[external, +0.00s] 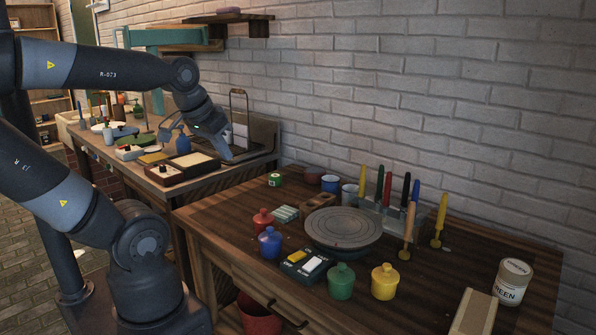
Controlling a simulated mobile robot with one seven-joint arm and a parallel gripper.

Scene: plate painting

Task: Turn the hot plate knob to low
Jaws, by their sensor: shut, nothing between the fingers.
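My gripper (226,153) hangs over the right part of the far bench, with its fingers pointing down. It is shut and empty, as far as the small view shows. No knob can be clearly made out, and I cannot tell which item is the hot plate. A low brown box with pale panels (199,160) sits on the far bench, left of and below my gripper. I cannot tell whether the fingers touch anything.
The near table (420,255) carries a round grey turntable (343,228), coloured jars, a black box with a white switch (306,265) and upright brushes. A brick wall stands behind.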

